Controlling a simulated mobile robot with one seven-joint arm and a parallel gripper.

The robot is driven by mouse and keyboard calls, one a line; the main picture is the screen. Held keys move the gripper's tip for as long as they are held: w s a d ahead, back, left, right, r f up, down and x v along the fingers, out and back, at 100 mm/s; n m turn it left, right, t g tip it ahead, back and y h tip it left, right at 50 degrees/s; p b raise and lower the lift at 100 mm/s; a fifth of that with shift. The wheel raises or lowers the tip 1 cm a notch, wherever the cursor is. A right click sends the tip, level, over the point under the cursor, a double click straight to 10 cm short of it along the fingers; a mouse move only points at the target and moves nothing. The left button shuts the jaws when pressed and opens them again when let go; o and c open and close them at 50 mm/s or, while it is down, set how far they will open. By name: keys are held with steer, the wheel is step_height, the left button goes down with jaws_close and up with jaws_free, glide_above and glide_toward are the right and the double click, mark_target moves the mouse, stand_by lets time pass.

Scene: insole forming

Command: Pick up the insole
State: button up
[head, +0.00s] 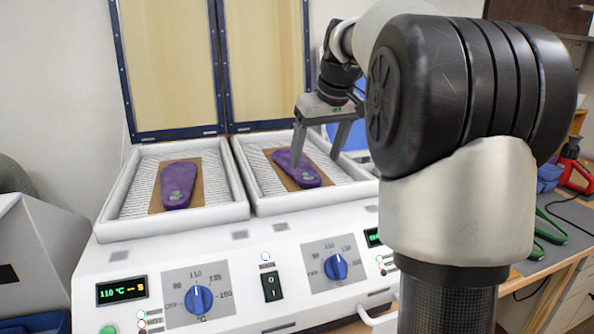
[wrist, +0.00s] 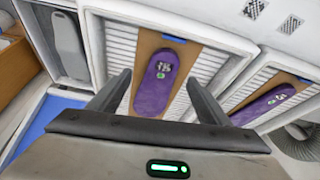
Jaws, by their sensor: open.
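A purple insole (head: 297,168) lies on a brown board (head: 272,160) in the right-hand tray of the heating machine. A second purple insole (head: 180,184) lies on a like board in the left-hand tray. My gripper (head: 317,160) is above the right-hand tray, pointing down, open and empty. The other insole (wrist: 268,104) shows at the right of that view.
The white machine (head: 230,260) has dials, displays and a switch on its front. Its two framed lids (head: 222,60) stand raised behind the trays. A workbench (head: 560,235) with tools is at the right. A grey insole-like piece (wrist: 67,45) lies at the left in the wrist view.

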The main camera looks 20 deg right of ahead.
mark_target(308, 176)
steer(key=shift+a+x, duration=0.2)
steer(key=shift+x, duration=2.6)
steer(key=shift+r, duration=0.1)
steer(key=shift+c, duration=0.3)
steer(key=c, duration=1.1)
